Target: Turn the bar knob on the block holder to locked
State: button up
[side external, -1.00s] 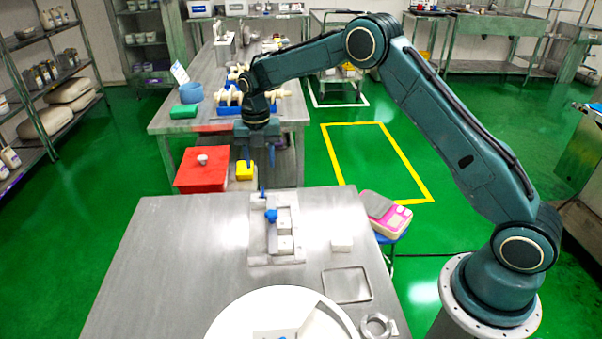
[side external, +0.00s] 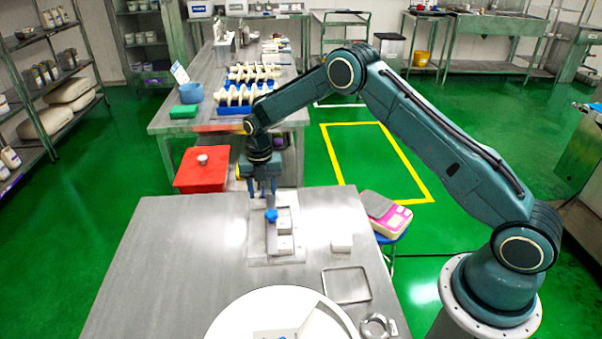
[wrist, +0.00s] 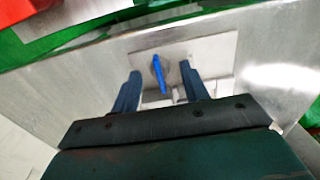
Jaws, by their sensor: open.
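The bar knob (wrist: 159,74) is a thin blue bar on the far end of the block holder's pale metal plate (wrist: 215,50). In the wrist view it runs nearly up and down, leaning slightly. My gripper (wrist: 161,72) is open, one finger on each side of the bar, with gaps showing. Contact or exact height cannot be told.
The holder stands at the far edge of a steel table (side external: 170,260). A red box (side external: 203,170) is beyond that edge. A small white block (side external: 342,246), a wire frame (side external: 347,285) and a large white round machine part (side external: 250,305) lie nearer. The table's left side is clear.

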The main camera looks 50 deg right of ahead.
grip_shut()
jog(key=shift+m, duration=0.4)
jog(key=m, duration=0.7)
jog(key=shift+m, duration=0.4)
jog(key=m, duration=0.4)
jog(key=shift+m, duration=0.3)
jog(key=m, duration=0.4)
jog(key=shift+m, duration=0.4)
